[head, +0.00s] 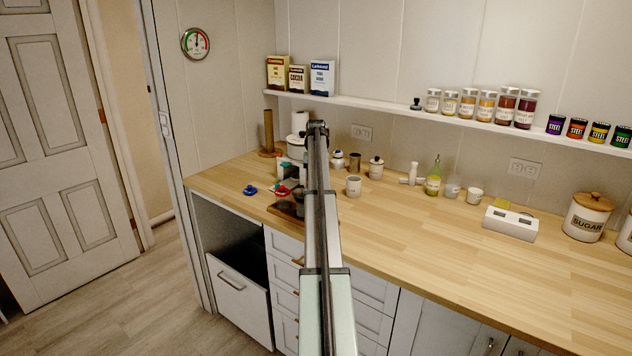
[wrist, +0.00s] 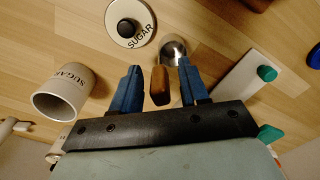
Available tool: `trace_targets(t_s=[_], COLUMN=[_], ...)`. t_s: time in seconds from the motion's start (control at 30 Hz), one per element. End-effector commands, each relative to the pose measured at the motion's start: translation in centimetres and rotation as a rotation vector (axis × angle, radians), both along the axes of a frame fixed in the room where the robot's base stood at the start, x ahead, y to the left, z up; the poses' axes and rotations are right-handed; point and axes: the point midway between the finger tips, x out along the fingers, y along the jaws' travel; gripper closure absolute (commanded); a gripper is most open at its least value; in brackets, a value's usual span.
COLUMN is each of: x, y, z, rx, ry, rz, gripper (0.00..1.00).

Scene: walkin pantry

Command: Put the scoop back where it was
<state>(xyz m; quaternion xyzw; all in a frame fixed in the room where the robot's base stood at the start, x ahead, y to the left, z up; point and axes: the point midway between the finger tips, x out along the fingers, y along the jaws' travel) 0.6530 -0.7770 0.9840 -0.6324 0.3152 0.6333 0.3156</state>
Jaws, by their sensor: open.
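In the wrist view, my gripper (wrist: 159,68) is open, its two blue fingers on either side of a brown wooden handle (wrist: 160,86). Small gaps show between the handle and each finger. A shiny metal bowl (wrist: 173,48) lies just beyond the handle; together they look like the scoop, though the joint between them is not clear. An open container marked SUGAR (wrist: 68,92) is left of the fingers, and a cream round lid marked SUGAR (wrist: 130,22) with a black knob is above them. In the head view my arm hides the gripper and scoop.
The wooden counter (head: 440,250) is fairly clear at front right. A white mug-like pot (head: 354,187), a lidded jar (head: 376,168) and a soap bottle (head: 433,180) stand along the back. A white block with a green knob (wrist: 245,78) is right of the fingers.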

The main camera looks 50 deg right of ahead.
Motion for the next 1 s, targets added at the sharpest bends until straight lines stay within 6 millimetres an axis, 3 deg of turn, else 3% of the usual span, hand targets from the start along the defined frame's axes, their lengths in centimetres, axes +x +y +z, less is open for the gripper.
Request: trace_targets(t_s=[0.6, 0.8, 1.0], x=[0.1, 0.0, 0.0], y=[-0.1, -0.1, 0.0], z=[9.9, 11.5, 11.9], rx=[-0.002, 0.000, 0.000], ry=[-0.001, 0.000, 0.000], rz=[0.000, 0.000, 0.000], gripper=[0.56, 0.56, 0.56])
